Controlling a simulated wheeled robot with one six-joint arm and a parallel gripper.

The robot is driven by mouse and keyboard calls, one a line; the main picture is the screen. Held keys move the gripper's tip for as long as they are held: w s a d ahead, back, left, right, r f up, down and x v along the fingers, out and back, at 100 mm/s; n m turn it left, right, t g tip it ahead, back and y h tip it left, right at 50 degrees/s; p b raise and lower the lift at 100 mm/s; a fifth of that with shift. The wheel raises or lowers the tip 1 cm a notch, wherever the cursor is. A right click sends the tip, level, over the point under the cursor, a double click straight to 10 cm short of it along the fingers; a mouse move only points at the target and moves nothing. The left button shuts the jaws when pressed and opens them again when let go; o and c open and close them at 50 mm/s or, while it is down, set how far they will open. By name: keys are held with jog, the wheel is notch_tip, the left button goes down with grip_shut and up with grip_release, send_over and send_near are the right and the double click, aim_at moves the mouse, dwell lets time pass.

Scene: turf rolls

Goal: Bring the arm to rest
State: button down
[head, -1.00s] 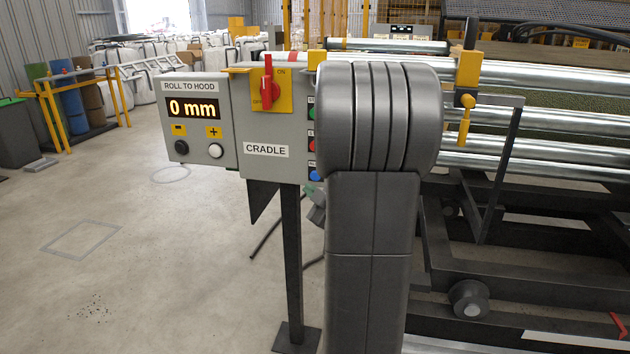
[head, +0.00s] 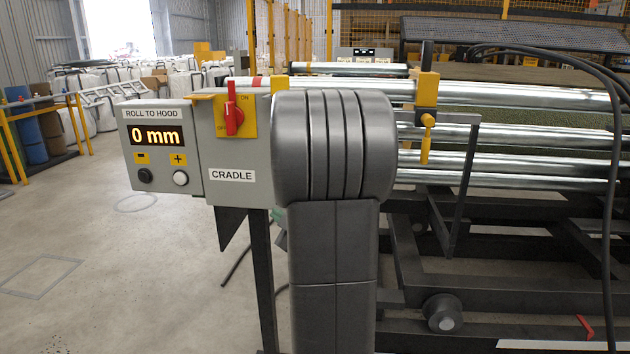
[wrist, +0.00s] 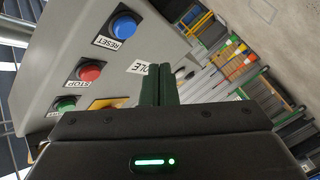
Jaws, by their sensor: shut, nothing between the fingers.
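My gripper (wrist: 158,85) shows in the wrist view, its dark fingers together with nothing between them. It is in front of the grey cradle control box, apart from or touching it I cannot tell. In the wrist view the blue RESET button (wrist: 123,25), red STOP button (wrist: 88,71) and a green button (wrist: 65,104) are on the box face to the left of the fingers. In the head view my grey arm (head: 333,260) stands upright and hides my gripper and the buttons. The control box (head: 232,190) bears a CRADLE label and a red rotary switch (head: 233,115).
A display (head: 157,136) reads 0 mm. Steel rollers (head: 500,95) on a dark frame (head: 500,292) fill the right side. A black cable (head: 609,200) hangs at the far right. Open concrete floor (head: 100,250) lies at left, with yellow racks (head: 12,150) beyond.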

jog(key=shift+s+a+p, duration=0.1)
jog(key=shift+s+p, duration=0.2)
jog(key=shift+s, duration=2.05)
jog(key=shift+w, duration=0.15)
